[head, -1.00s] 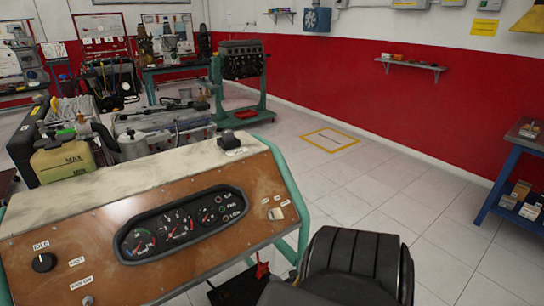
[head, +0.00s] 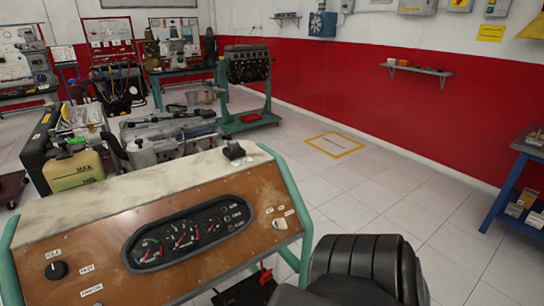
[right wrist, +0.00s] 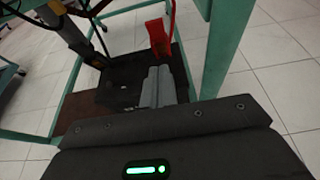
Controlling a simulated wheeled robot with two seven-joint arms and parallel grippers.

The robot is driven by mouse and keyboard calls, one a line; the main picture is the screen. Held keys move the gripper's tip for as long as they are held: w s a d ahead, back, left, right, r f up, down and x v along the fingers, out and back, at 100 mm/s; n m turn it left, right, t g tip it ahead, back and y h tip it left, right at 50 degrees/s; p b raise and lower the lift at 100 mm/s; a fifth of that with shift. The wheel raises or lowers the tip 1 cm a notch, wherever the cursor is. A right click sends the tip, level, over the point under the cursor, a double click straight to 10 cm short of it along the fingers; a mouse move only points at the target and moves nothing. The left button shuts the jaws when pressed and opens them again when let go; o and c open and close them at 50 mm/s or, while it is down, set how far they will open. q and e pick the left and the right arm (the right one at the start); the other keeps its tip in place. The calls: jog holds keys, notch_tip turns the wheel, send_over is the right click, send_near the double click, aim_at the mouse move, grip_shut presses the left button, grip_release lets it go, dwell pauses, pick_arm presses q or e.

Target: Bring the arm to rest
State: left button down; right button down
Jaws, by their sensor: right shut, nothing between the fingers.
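My right arm (head: 367,265) shows as dark, ribbed links at the bottom right of the head view, right of the engine trainer's panel. In the right wrist view my right gripper (right wrist: 158,88) is shut and empty, its grey fingers together. It points towards the trainer's green frame (right wrist: 217,50), with a red part (right wrist: 161,35) and a dark base (right wrist: 130,85) beyond the fingertips. I cannot tell the exact gap to them. My left gripper is not in view.
The trainer's brown panel (head: 105,240) carries a gauge cluster (head: 188,232) and a knob (head: 56,270). A yellow-green tank (head: 75,168) stands behind it. An engine on a green stand (head: 247,75) is farther back. A blue shelf (head: 518,180) stands at right; open tiled floor lies between.

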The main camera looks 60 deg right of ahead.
dwell(0.4)
jog(key=s+a+f+m+g+y, duration=0.1)
jog(key=s+a+f+m+g, duration=0.35)
jog(key=s+f+m, duration=0.4)
jog(key=s+a+f+m+g+y, duration=0.2)
jog(key=s+a+f+m+g, duration=0.25)
jog(key=f+m, duration=0.65)
jog(key=s+a+f+m+g+y, duration=0.1)
jog(key=a+m, duration=0.3)
jog(key=a, duration=0.6)
jog(key=s+a+f+m+g+y, duration=0.1)
jog(key=s+a+f+m+y, duration=0.1)
jog(key=a, duration=0.8)
jog(key=shift+s+m, duration=0.7)
jog(key=shift+m, duration=0.45)
jog(key=shift+a+f, duration=0.1)
